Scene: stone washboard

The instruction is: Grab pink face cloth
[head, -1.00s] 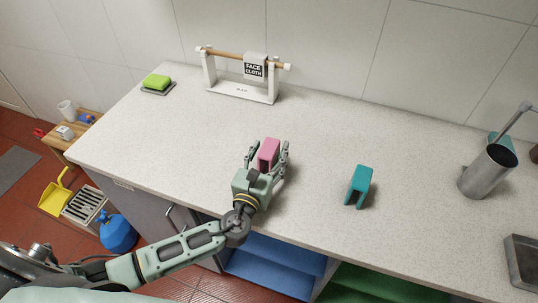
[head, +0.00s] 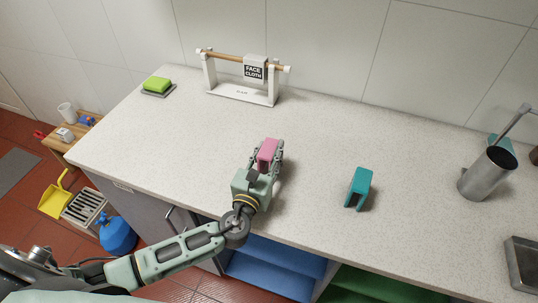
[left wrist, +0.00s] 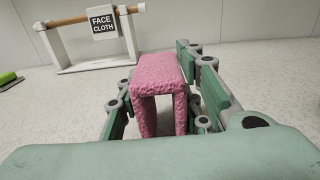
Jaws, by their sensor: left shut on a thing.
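The pink face cloth (head: 268,152) stands on the counter, folded over like an upside-down U; it also shows in the left wrist view (left wrist: 158,72). My left gripper (head: 264,158) is shut on it, with one finger on each side. In the left wrist view the gripper's fingers (left wrist: 160,105) flank the cloth. The lower part of the cloth is hidden behind the gripper in the head view. My right gripper is not in view.
A teal folded cloth (head: 359,187) stands to the right. A white rack with a wooden bar and face cloth sign (head: 241,92) stands at the back. A green sponge (head: 156,83) is at far left, a metal cup (head: 486,175) at right. The counter (head: 330,115) between is clear.

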